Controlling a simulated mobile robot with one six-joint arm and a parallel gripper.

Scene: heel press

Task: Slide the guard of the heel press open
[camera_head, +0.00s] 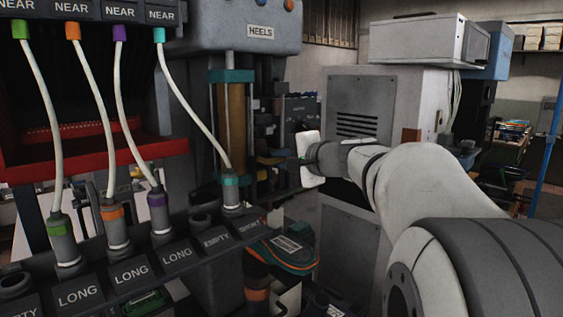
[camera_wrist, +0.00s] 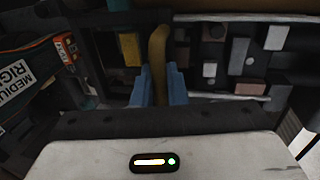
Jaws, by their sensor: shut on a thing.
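The heel press has a grey head with a HEELS label (camera_head: 261,32). Below it, an amber upright panel, which looks like the guard (camera_head: 233,120), stands under a teal block. My gripper (camera_head: 291,163) reaches in from the right, just right of the panel; its fingertips are hard to make out there. In the wrist view my gripper's blue fingers (camera_wrist: 159,84) are shut on an ochre upright bar (camera_wrist: 158,45), apparently the guard's handle. The bar's lower end is hidden between the fingers. I cannot tell how far open the guard stands.
A console with labelled sockets (camera_head: 128,270) and pale cables fills the left front. A teal and orange piece with a label (camera_head: 285,251) lies below my gripper; a similar one marked MEDIUM RIGHT shows in the wrist view (camera_wrist: 22,78). A grey cabinet (camera_head: 352,105) stands behind my arm.

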